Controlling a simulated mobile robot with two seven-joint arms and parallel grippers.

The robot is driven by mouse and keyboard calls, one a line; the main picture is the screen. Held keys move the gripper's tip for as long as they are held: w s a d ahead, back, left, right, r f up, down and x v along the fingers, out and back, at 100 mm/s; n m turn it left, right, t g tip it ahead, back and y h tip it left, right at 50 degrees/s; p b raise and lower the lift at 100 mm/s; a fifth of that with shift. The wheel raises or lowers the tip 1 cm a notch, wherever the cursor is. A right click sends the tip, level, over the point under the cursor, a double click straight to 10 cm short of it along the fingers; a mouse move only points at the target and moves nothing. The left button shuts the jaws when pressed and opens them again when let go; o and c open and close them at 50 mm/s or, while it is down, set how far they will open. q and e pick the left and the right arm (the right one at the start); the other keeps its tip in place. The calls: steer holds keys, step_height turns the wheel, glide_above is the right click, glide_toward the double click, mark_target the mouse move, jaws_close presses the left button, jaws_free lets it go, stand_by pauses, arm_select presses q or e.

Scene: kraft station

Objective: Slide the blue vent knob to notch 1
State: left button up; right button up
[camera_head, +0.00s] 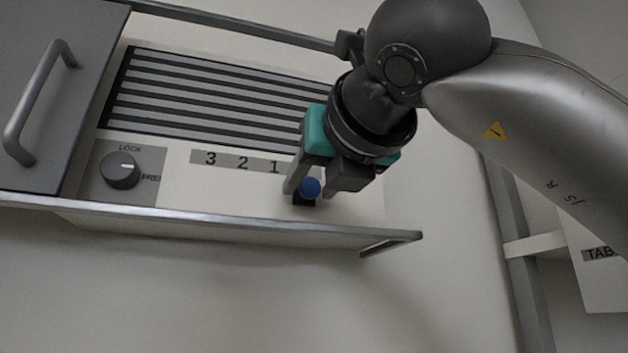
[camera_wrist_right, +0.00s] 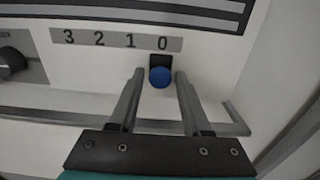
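The blue vent knob (camera_head: 310,187) sits on a small black base on the white panel, to the right of the digit 1 in the head view. In the right wrist view the blue knob (camera_wrist_right: 160,77) is below the digit 0 on the number strip (camera_wrist_right: 117,40), which reads 3, 2, 1, 0. My right gripper (camera_head: 318,190) is at the knob. In the right wrist view its two fingers (camera_wrist_right: 157,76) are apart, one on each side of the knob, with small gaps visible. My left gripper is not in view.
A dark slatted vent (camera_head: 215,95) lies above the number strip. A grey rotary dial (camera_head: 120,170) marked LOCK is at the left, beside a grey door with a handle (camera_head: 40,100). A metal rail (camera_head: 230,221) runs along below the panel, close under the knob.

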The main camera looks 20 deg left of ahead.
jaws_close()
stand_by(1.1)
